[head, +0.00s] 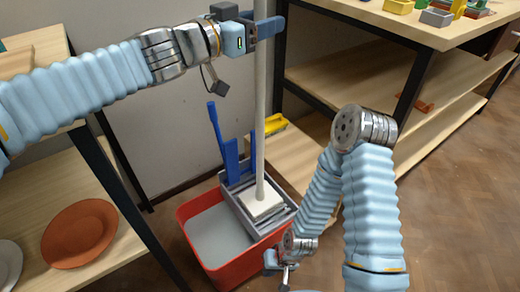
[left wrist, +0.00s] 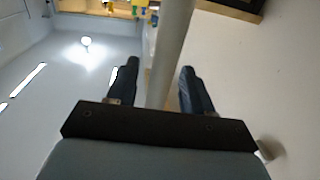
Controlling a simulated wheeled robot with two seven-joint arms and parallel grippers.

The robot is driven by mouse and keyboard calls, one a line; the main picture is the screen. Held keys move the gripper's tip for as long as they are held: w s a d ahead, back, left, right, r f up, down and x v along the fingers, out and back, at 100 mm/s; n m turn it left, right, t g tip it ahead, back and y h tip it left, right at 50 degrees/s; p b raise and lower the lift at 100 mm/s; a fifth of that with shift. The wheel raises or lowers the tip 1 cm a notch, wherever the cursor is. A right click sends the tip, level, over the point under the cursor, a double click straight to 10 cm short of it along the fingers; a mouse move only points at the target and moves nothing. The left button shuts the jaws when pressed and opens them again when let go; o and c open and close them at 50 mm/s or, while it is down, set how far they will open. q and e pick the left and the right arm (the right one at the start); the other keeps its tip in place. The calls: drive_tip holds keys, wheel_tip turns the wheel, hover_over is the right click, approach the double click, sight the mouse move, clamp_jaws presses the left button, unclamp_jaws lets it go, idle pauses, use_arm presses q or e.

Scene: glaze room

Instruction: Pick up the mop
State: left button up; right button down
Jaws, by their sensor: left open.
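The mop is upright, with a long pale handle (head: 261,115) and a flat whitish head (head: 262,204). The head rests in the grey wringer (head: 237,205) on the red bucket (head: 200,250). My left gripper (head: 265,26) is high on the handle, its fingers to either side of it. In the left wrist view, the handle (left wrist: 168,50) passes between the spread fingers of the left gripper (left wrist: 159,70), with gaps showing on both sides. My right gripper (head: 280,264) is low beside the bucket's right side; its jaws are too small to read.
A blue lever (head: 216,128) rises from the wringer. A shelf with an orange plate (head: 79,233) stands at left. A wooden workbench (head: 400,22) with lower shelves stands behind at right. A yellow brush (head: 272,127) lies behind the bucket. The brown floor (head: 455,200) at right is clear.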

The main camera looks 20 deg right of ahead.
use_arm(q)
drive_tip(key=shift+c, duration=0.2)
clamp_jaws()
drive_tip(key=shift+r, duration=0.1)
